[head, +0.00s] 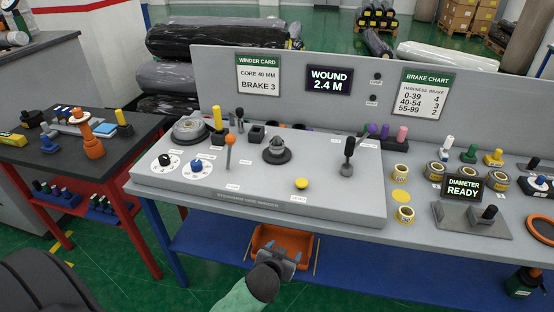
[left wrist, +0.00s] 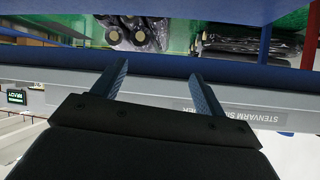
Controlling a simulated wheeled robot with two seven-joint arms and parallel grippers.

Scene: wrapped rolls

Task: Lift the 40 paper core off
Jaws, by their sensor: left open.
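No paper core marked 40 can be made out for certain. A grey spindle (head: 277,150) on a dark round base stands in the middle of the winder's grey top (head: 330,195). Small yellow-and-white rolls (head: 401,172) stand right of the winder, their markings too small to read. My left gripper (head: 289,256) is low in front of the bench, below the winder top's front edge. In the left wrist view its two fingers (left wrist: 159,70) are apart with nothing between them. My right gripper is not in view.
An orange bin (head: 268,238) lies on the blue lower shelf (head: 210,240), close to my left gripper. An orange-knobbed lever (head: 230,141) and a black-knobbed lever (head: 348,150) rise from the winder top. A brake chart (head: 425,93) hangs behind. A dark side table (head: 85,150) stands left.

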